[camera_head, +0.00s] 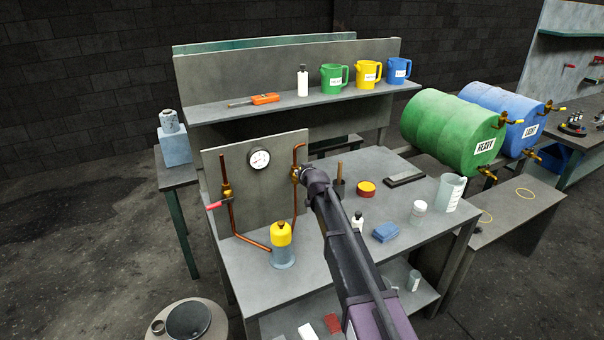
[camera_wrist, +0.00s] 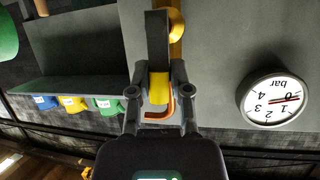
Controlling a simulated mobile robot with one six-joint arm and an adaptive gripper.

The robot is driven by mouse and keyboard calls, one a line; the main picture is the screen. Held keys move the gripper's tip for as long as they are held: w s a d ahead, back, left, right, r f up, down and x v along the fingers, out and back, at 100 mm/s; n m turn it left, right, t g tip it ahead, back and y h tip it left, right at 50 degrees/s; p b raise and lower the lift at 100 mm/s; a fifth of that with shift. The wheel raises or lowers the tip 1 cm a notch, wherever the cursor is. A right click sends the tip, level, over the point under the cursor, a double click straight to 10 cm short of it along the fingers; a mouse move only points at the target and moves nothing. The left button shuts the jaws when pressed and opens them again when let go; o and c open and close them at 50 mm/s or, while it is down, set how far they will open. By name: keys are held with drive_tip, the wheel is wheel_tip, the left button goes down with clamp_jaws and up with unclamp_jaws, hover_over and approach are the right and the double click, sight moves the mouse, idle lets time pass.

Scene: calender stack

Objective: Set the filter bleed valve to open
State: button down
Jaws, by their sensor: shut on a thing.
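A panel (camera_head: 250,150) on the bench carries a pressure gauge (camera_head: 259,159) and two copper pipes with brass valves. The left valve (camera_head: 226,190) has a red-tipped handle (camera_head: 215,205). My gripper (camera_head: 304,174) is at the right pipe's brass valve (camera_head: 295,173) and covers part of it. In the wrist view, my gripper (camera_wrist: 159,78) is shut on that valve's handle, whose yellow grip (camera_wrist: 159,90) lies between the fingers. Its dark lever (camera_wrist: 157,40) runs up beside the brass (camera_wrist: 178,28). The filter (camera_head: 283,258) with a yellow top stands below, between the pipes. No valve label is readable.
The gauge in the wrist view (camera_wrist: 273,99) is close beside my gripper, its needle near 0. A cup with an upright rod (camera_head: 339,187), a red-and-yellow tin (camera_head: 366,188) and a blue cloth (camera_head: 385,232) are right of my arm. The bench front left is clear.

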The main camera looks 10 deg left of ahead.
drive_tip(key=c, duration=0.6)
unclamp_jaws()
drive_tip(key=shift+w+d, duration=0.1)
drive_tip(key=shift+d, duration=0.05)
drive_tip(key=w+d+f+m+g+y+b, duration=0.25)
drive_tip(key=f+m+y+b, duration=0.25)
drive_tip(key=m+y+b, duration=0.55)
drive_tip(key=s+d+r+m+h+p, duration=0.1)
drive_tip(key=s+d+r+p, duration=0.1)
drive_tip(key=s+d, duration=0.3)
drive_tip(key=s+d+r+m+h+p, duration=0.1)
drive_tip(key=s+d+p, duration=0.15)
drive_tip(key=d, duration=0.45)
drive_tip(key=s+d+f+n+g+h+b, duration=0.1)
drive_tip(key=s+f+n+g+h, duration=0.1)
drive_tip(key=s+f, duration=0.2)
drive_tip(key=s+d+f+n+g+h+b, duration=0.1)
drive_tip(key=s+d+f+g+h, duration=0.1)
drive_tip(key=s+f, duration=0.3)
drive_tip(key=s+d+f+n+g+h+b, duration=0.1)
drive_tip(key=s+f, duration=0.3)
drive_tip(key=s, duration=0.4)
drive_tip(key=shift+s+d+f+n+g+h, duration=0.1)
drive_tip(key=shift+d+f+n+g+h, duration=0.2)
drive_tip(key=shift+n+g+h, duration=0.45)
